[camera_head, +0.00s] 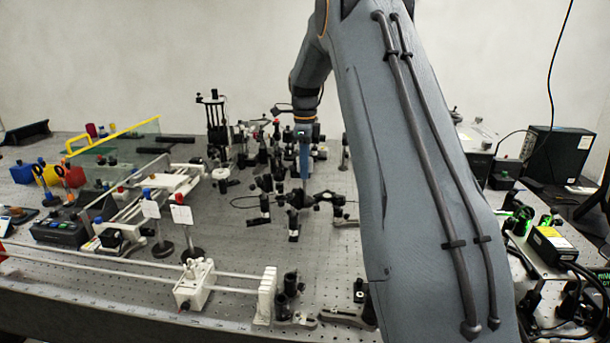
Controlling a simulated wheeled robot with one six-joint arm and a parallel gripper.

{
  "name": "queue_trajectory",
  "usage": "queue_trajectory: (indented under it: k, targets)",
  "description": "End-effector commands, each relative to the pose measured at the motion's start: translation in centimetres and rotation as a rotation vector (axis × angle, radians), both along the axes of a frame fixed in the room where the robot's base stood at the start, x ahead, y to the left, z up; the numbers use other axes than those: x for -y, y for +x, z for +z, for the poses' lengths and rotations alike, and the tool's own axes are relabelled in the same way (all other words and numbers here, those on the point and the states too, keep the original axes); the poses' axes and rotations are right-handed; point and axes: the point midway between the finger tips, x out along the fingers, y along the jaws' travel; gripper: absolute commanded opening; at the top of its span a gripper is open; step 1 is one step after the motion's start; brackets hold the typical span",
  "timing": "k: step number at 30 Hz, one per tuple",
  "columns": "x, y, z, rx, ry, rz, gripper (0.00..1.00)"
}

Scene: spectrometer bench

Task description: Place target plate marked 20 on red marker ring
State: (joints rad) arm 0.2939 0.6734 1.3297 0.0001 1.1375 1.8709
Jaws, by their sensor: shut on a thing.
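Two small white plates on dark posts stand at the left middle of the head view, a left one (150,209) and a right one (182,214), each with a coloured knob on top. I cannot read any number on them. My gripper (303,178) points down over the middle of the bench, to the right of both plates and apart from them. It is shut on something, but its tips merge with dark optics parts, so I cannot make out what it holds. I cannot make out a red marker ring.
The bench (75,304) is crowded with dark optics mounts. A white rail with a carriage (194,285) runs along the front. A button box (59,232) stands at left. A black box (556,155) stands at right. My arm hides much of the right side.

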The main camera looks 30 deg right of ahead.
Motion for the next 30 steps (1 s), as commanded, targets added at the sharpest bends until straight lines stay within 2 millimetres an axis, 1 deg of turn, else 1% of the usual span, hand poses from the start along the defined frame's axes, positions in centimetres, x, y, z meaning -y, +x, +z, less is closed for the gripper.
queue_trajectory:
  k: [3, 6, 16, 17, 18, 20, 30]
  targets:
    - [0.0, -0.1, -1.6, -0.003, 0.001, 0.000, 0.00]
    - [0.0, 0.0, -2.4, 0.000, 0.000, 0.000, 0.00]
    - [0.0, 0.0, -2.8, 0.000, 0.000, 0.000, 0.00]
    - [0.0, 0.0, -2.8, -0.001, 0.001, 0.000, 0.17]
    - [0.0, 0.0, -2.8, -0.001, 0.001, 0.000, 0.24]
    - [0.0, 0.0, -2.8, -0.001, 0.001, 0.000, 0.32]
    - [0.0, 0.0, -2.5, 0.000, 0.000, 0.000, 0.32]
